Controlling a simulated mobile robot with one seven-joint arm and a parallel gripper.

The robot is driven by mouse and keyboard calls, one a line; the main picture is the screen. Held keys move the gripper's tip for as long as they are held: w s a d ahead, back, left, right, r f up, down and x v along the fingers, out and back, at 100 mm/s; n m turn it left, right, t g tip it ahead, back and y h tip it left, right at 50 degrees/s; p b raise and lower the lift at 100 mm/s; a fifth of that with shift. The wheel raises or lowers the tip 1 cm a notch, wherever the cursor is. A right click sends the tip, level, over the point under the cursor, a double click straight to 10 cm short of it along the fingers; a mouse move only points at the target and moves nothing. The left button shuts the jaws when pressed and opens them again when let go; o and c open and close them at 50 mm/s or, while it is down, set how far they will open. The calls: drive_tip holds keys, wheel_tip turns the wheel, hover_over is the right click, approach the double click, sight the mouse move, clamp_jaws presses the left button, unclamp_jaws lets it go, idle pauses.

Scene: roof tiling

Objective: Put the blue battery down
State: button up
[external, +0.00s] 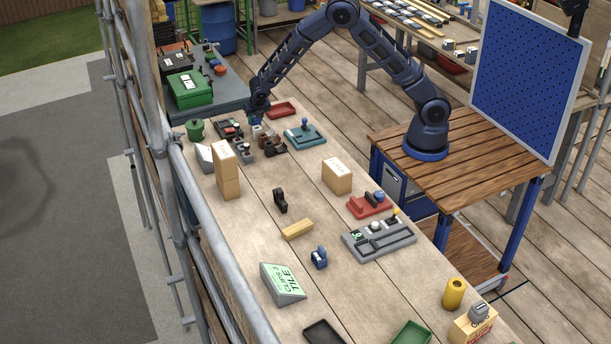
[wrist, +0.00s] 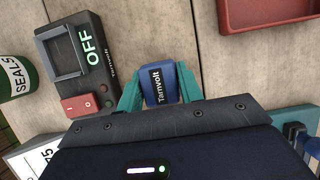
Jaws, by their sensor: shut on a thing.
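In the wrist view my gripper (wrist: 160,88) has its teal fingers closed on the two sides of the blue battery (wrist: 158,72), which is marked "Tamvolt". In the external view my gripper (external: 257,115) is low over the far end of the bench, and the battery is small and hard to make out there. A black charger (wrist: 108,78) marked "OFF" lies just left of the battery, apart from it. It has a grey-framed bay and a red switch. I cannot tell if the battery touches the bench.
A red tray (wrist: 270,14) lies at the upper right of the wrist view. A green "SEALS" can (wrist: 15,72) stands at the left. In the external view a teal base with a blue knob (external: 304,133) and upright boxes (external: 228,170) are nearby. Bare planks show beyond the battery.

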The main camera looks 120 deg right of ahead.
drive_tip(key=shift+f, duration=0.9)
drive_tip(key=shift+f, duration=0.1)
drive_tip(key=o, duration=1.1)
